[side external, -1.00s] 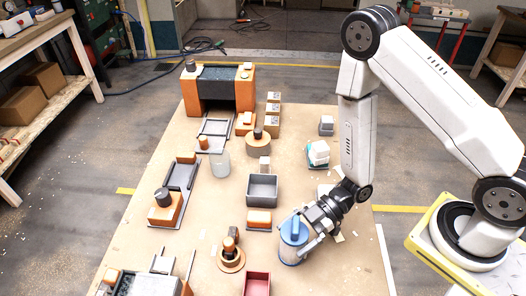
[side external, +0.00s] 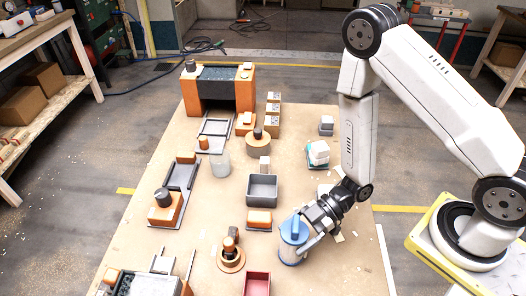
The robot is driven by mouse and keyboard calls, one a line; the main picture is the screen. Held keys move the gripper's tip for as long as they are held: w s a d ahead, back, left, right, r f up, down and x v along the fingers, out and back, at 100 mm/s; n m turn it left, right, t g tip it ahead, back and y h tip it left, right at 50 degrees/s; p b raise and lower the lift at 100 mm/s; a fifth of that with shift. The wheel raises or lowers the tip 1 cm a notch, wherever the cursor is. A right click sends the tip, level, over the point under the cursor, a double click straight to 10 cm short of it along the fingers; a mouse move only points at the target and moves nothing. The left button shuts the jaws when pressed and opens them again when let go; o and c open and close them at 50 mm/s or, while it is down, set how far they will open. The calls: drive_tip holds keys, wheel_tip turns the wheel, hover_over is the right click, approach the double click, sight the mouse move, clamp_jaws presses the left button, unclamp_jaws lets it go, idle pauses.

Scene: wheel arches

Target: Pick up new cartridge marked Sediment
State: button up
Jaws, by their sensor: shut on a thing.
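A cartridge (side external: 292,244), white with a blue top and a blue lower rim, stands upright near the table's right front part. Its marking is too small to read. My gripper (side external: 305,232) reaches down from the right and is shut on this cartridge near its top. The cartridge's base appears at table level; I cannot tell whether it touches the table.
A grey bin (side external: 262,189) and an orange block (side external: 259,218) lie left and behind. A red bin (side external: 257,284) and an orange round-based fixture (side external: 231,257) stand front left. A white item on a teal base (side external: 318,155) is farther back. Bare table (side external: 330,275) lies to the right.

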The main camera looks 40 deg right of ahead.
sight(297, 221)
drive_tip(key=shift+r, duration=4.85)
drive_tip(key=shift+w, duration=0.1)
